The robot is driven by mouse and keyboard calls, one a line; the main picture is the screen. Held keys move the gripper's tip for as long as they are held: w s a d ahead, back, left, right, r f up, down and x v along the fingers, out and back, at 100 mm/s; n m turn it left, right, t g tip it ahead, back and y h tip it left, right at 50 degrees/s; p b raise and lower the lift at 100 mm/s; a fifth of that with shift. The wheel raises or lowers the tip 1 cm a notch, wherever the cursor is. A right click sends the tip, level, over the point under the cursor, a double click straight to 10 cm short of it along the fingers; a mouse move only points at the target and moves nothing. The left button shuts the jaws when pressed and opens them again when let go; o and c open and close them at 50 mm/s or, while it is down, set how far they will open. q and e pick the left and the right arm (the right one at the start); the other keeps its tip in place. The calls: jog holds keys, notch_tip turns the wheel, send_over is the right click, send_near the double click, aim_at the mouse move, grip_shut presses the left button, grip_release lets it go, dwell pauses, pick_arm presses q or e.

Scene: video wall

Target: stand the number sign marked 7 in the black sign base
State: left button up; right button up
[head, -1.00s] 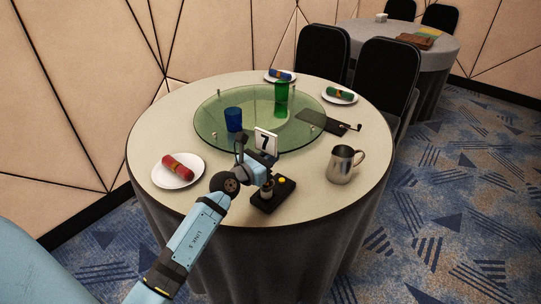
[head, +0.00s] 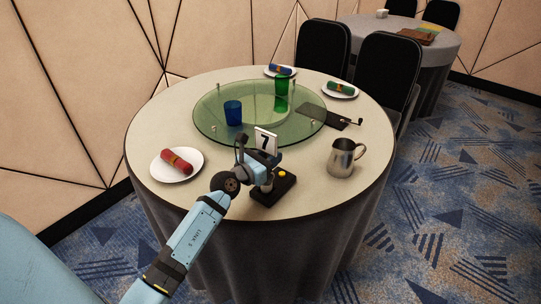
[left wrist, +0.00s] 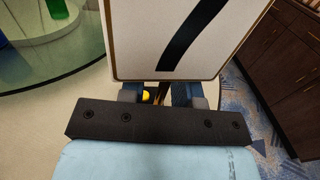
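The white number sign marked 7 (head: 266,140) stands upright above the near side of the round table (head: 225,205). My left gripper (head: 266,173) is shut on the sign's lower part. In the left wrist view the sign (left wrist: 150,45) rises in front of the gripper (left wrist: 162,95), with part of the 7 showing. The black sign base (head: 285,188), with a yellow button, lies on the table directly below the gripper. Whether the sign's foot touches the base is hidden by the gripper. My right gripper is not in view.
A green glass turntable (head: 215,129) with a blue cup (head: 233,113) and a green glass (head: 282,94) lies behind the sign. A metal mug (head: 342,158) stands right of the base. A plate with a red napkin roll (head: 176,161) is at left.

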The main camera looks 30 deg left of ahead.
pick_arm(q)
jog(key=shift+o, duration=0.2)
jog(key=s+a, duration=0.2)
jog(key=s, duration=1.1)
jog(key=shift+s+a, duration=0.3)
